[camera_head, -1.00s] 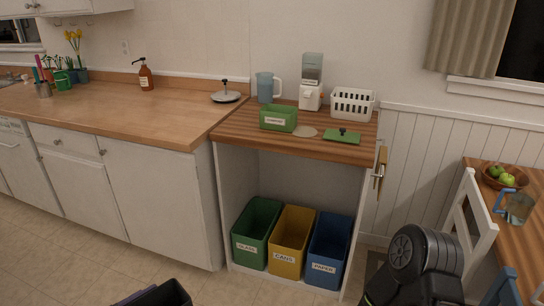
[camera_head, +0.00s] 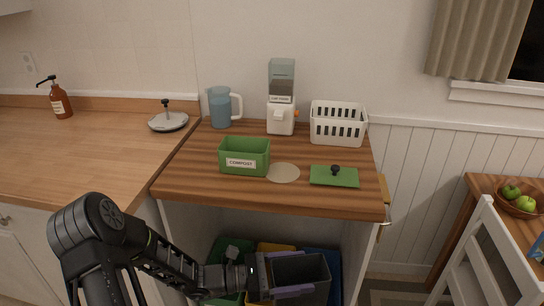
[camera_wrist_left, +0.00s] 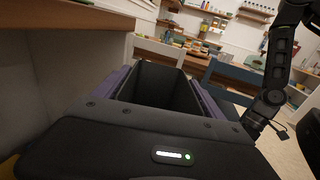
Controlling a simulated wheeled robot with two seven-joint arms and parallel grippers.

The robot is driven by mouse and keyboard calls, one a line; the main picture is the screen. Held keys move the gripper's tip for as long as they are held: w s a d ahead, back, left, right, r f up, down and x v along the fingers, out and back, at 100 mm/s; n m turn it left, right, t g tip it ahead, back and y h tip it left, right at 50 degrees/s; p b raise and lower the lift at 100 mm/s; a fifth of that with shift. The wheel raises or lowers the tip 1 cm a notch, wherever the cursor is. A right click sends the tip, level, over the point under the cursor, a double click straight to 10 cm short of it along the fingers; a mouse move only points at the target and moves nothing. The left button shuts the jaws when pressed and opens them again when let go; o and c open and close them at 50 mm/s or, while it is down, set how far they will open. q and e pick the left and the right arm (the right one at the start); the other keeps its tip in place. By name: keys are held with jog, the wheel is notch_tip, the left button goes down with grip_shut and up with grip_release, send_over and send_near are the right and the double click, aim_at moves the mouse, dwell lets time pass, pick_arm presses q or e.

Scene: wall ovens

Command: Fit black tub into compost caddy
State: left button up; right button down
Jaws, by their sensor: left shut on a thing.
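The black tub (camera_head: 316,272) is in my left gripper (camera_head: 290,272), in front of the cabinet and below the countertop. The gripper's purple fingers are shut on it from two sides. In the left wrist view the tub (camera_wrist_left: 160,84) is upright, its open top and empty inside showing. The green compost caddy (camera_head: 245,158), labelled COMPOST, stands open on the wooden countertop, above and left of the tub and apart from it. Its green lid (camera_head: 335,177) with a black knob lies to its right. My right gripper does not show.
A round beige disc (camera_head: 283,173) lies beside the caddy. Behind stand a blue jug (camera_head: 220,107), a white dispenser (camera_head: 281,115) and a white basket (camera_head: 337,125). Coloured bins sit in the open cabinet below, partly hidden by my arm. A white chair (camera_head: 480,250) stands at right.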

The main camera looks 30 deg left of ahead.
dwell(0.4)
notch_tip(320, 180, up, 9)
jog(key=p, duration=0.9)
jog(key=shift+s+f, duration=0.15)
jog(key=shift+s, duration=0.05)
